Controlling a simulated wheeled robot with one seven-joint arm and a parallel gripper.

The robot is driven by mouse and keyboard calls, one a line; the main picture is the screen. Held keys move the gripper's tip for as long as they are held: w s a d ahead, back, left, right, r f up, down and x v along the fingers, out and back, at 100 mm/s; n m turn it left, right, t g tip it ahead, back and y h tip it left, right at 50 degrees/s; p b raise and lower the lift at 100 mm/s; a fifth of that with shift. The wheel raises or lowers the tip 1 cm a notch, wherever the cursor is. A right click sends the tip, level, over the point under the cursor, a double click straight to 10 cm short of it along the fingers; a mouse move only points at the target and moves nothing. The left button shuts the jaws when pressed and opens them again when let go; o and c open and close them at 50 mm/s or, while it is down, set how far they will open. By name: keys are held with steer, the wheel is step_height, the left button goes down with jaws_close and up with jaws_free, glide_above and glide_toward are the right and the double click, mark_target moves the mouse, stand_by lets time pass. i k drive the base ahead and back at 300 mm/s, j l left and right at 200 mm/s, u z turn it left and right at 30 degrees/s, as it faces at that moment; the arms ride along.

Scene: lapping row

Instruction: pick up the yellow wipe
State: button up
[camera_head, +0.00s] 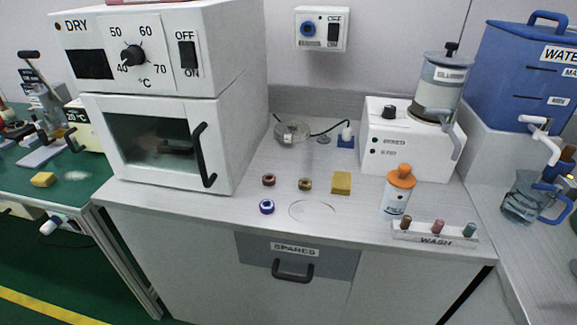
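A small yellow block-like piece (341,183), which looks like the yellow wipe, lies on the grey counter right of the middle in the head view. It stands apart from the rings to its left and the bottle to its right. A second yellow piece (43,179) lies on the green table at the far left; I cannot tell from here which of the two is a wipe. My gripper is not in view.
A white oven marked DRY (232,150) stands left on the counter (250,225). Three small rings, one of them blue (266,207), lie near the yellow piece. An orange-capped bottle (397,196), a WASH rack (434,235) and a white dispenser (412,150) stand right.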

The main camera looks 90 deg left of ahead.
mark_target(341, 182)
steer(key=u, duration=1.8)
steer(key=k+l, duration=0.15)
steer(key=k, duration=0.15)
steer(key=k+l+u, duration=0.1)
steer(key=k, duration=0.25)
steer(key=i, duration=1)
